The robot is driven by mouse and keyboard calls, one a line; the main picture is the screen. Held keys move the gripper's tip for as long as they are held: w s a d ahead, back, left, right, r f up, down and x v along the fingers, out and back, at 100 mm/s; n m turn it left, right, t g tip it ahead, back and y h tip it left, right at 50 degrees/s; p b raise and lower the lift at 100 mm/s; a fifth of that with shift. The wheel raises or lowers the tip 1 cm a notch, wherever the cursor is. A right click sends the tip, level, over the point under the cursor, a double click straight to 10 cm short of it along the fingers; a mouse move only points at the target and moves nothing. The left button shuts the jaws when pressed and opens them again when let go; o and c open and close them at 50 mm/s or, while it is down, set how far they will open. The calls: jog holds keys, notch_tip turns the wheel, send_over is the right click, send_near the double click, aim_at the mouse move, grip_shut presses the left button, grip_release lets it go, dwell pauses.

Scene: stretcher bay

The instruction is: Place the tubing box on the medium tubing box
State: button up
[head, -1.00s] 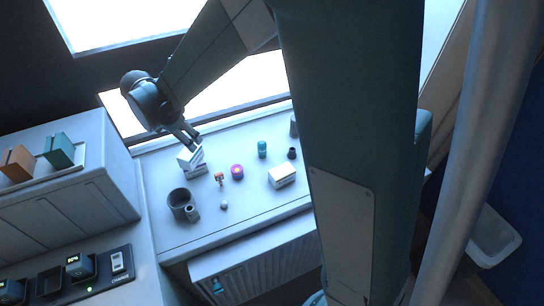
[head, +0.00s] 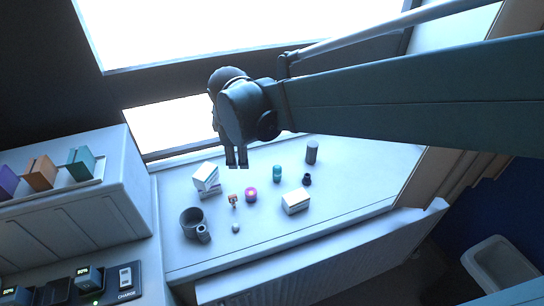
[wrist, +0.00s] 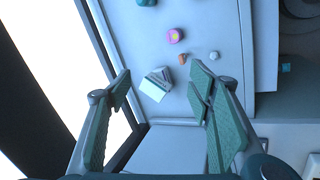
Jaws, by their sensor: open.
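Two white boxes are stacked at the counter's left back. The upper box (head: 206,173) sits tilted or turned on the lower box (head: 212,191), touching it; which is the tubing box and which the medium one I cannot tell for sure. In the wrist view the upper box (wrist: 152,91) partly covers the lower box (wrist: 163,75). A third white box (head: 296,203) lies apart to the right. My gripper (head: 236,162) is open and empty, above the counter and to the right of the stack. Its fingers are spread wide in the wrist view (wrist: 163,88), clear of the boxes.
On the counter (head: 345,185) stand a grey mug-like container (head: 191,222), a small orange figure (head: 233,200), a purple ring-like item (head: 251,195), a white ball (head: 235,228), a teal bottle (head: 277,173) and dark cylinders (head: 311,152). A cabinet (head: 128,190) rises at left.

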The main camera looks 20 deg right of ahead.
jog(key=s+d+m+t, duration=0.1)
jog(key=s+d+m, duration=0.1)
jog(key=s+m, duration=0.2)
jog(key=s+d+r+m, duration=0.1)
jog(key=s+d+m, duration=0.2)
jog(key=s+m, duration=0.2)
jog(key=s+d+m+t+y, duration=0.1)
jog(key=s+d+m, duration=0.2)
jog(key=s, duration=0.7)
jog(key=shift+d+r+m+t, duration=0.15)
jog(key=shift+m+t, duration=0.15)
jog(key=shift+m, duration=0.8)
